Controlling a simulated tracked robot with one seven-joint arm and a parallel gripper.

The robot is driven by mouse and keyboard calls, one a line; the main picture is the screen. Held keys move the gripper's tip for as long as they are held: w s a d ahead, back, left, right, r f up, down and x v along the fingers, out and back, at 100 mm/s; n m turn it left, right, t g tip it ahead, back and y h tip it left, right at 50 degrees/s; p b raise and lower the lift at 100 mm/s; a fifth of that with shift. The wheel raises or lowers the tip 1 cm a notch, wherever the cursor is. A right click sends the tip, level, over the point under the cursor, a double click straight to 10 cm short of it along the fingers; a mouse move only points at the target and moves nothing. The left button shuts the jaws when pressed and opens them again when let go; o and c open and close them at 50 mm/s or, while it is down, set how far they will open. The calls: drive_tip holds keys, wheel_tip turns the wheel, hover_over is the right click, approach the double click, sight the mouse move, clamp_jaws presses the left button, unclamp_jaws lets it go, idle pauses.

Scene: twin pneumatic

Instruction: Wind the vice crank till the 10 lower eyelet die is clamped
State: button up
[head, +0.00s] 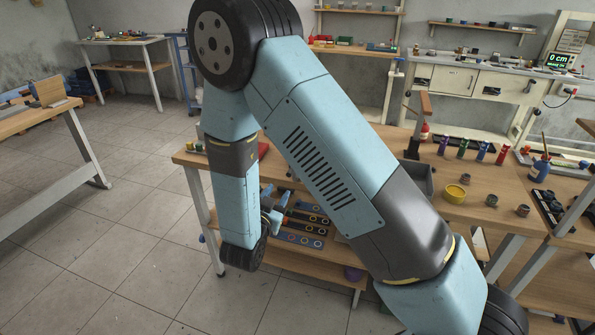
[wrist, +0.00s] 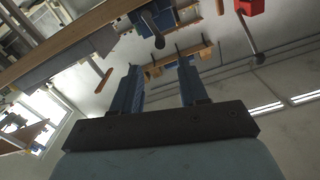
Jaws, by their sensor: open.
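My gripper (wrist: 157,78) is open in the wrist view, with two blue fingers apart and nothing between them. In the head view its blue fingers (head: 276,207) show in front of the bench's lower shelf, left of my forearm. In the wrist view a dark lever with a ball end (wrist: 155,32) hangs beyond the fingertips, apart from them. A second ball-ended lever (wrist: 251,40) hangs under a red part at upper right. I cannot tell which, if either, is the vice crank. I cannot make out the vice jaws or the 10 lower eyelet die in either view.
Boards with coloured rings (head: 300,239) lie on the lower shelf beside my gripper. My arm hides part of the bench. The floor (head: 130,220) at left is clear.

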sight(292, 169)
drive_tip(key=x, duration=1.3)
drive_tip(key=shift+w+d, duration=0.15)
drive_tip(key=shift+c, duration=0.4)
clamp_jaws()
